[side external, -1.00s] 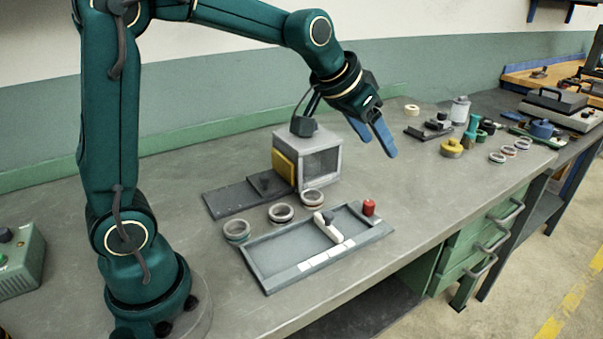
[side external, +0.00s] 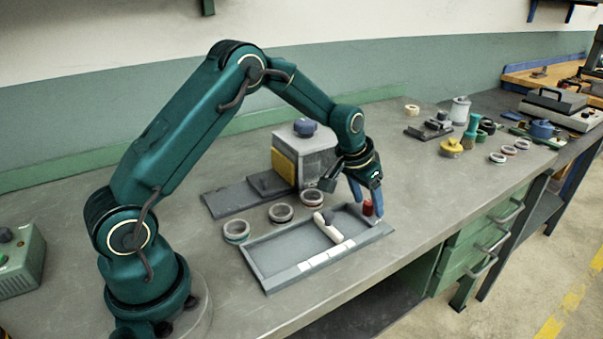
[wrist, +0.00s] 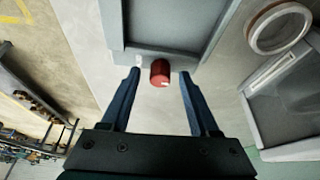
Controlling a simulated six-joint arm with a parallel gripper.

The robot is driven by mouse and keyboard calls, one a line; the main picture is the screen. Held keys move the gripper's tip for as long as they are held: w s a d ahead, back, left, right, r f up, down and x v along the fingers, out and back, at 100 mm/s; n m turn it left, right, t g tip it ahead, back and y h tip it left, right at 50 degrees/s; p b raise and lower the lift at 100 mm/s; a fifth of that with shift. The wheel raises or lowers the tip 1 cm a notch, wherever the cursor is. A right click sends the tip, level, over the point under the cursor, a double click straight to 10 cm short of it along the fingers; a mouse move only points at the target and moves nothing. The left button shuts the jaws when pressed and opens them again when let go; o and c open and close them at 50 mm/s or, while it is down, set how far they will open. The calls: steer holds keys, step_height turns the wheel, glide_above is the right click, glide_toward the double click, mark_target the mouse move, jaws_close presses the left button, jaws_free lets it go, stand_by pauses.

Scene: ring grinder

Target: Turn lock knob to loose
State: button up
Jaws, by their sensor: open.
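A small red knob (side external: 368,208) with a pale mark on it stands at the right end of the grey tray fixture (side external: 262,262). In the wrist view the red knob (wrist: 160,71) appears between the two blue fingertips, with a gap on each side. My gripper (side external: 367,203) is open and points down at the red knob; it also shows in the wrist view (wrist: 159,75). No label tells which knob is the lock knob.
Several rings, including one at the left (side external: 236,230), lie along the tray's back edge.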

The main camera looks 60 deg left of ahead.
steer(key=shift+w+f, duration=0.1)
steer(key=shift+f, duration=0.2)
jaws_close()
steer(key=shift+n+y, duration=0.3)
steer(key=shift+n, duration=0.4)
jaws_free()
